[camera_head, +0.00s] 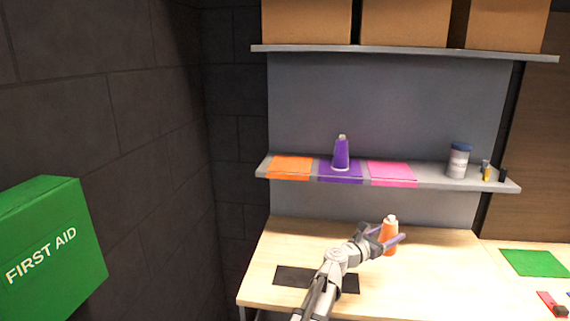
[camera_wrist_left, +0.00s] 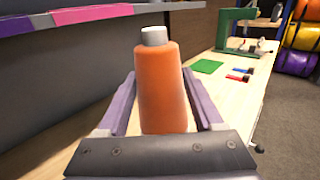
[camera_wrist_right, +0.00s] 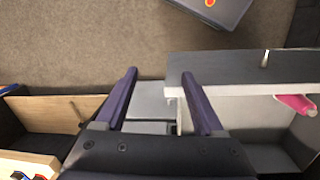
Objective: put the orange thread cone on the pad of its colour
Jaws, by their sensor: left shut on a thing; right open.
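The orange thread cone (camera_head: 389,235) stands upright between the fingers of my left gripper (camera_head: 390,243), which is shut on it, over the wooden table. The left wrist view shows the cone (camera_wrist_left: 163,90) between both purple fingers, its white tip up. The orange pad (camera_head: 290,167) lies at the left end of the shelf, above and left of the gripper. A purple cone (camera_head: 341,154) stands on the purple pad (camera_head: 340,178) beside it. A pink pad (camera_head: 392,172) lies right of that, bare. My right gripper (camera_wrist_right: 165,98) shows only in the right wrist view, open and empty.
The shelf (camera_head: 433,181) also holds a jar with a blue lid (camera_head: 458,160) and small bottles (camera_head: 486,171) at its right. An upper shelf (camera_head: 400,50) with boxes hangs above. A dark mat (camera_head: 292,277) and a green mat (camera_head: 535,263) lie on the table (camera_head: 425,285).

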